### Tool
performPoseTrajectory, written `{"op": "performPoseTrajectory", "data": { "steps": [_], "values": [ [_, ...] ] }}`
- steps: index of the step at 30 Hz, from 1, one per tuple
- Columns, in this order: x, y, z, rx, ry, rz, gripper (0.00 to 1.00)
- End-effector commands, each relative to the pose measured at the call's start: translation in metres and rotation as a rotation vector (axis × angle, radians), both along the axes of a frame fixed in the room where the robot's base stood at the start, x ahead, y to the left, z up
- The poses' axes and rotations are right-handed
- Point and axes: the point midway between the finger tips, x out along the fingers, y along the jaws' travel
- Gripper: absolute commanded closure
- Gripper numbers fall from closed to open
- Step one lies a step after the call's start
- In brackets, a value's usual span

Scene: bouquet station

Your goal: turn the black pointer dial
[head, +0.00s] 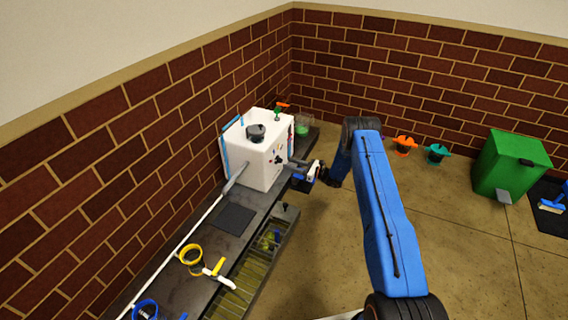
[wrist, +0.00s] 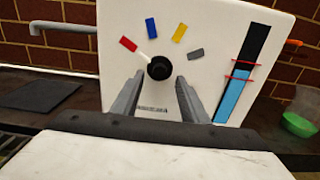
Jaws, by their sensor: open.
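The black pointer dial (wrist: 159,68) is a round knob on the front of a white box (wrist: 115,20). Red, blue, yellow and grey marks form an arc above it. A small pale mark shows at the knob's upper left, towards the red mark (wrist: 128,44); the exact pointing is hard to tell. My gripper (wrist: 157,88) is open, its grey fingers just below the knob and to either side in the wrist view. I cannot tell whether they touch it. In the head view my gripper (head: 292,164) is at the front of the white box (head: 254,165).
The box stands on a dark counter (head: 208,268) along the brick wall. A blue level strip (wrist: 232,95) with red bands is right of the dial. A grey pipe (wrist: 62,27) juts left. A green container (wrist: 298,125) stands at right. Yellow and blue rings lie nearer on the counter.

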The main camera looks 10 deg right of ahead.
Motion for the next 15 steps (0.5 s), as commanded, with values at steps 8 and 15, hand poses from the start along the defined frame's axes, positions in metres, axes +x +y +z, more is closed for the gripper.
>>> {"op": "performPoseTrajectory", "data": {
  "steps": [8,15],
  "values": [
    [0.020,0.029,0.000,0.000,0.000,0.001,0.60],
    [0.025,0.034,0.000,0.001,0.001,-0.001,0.60]
  ]
}}
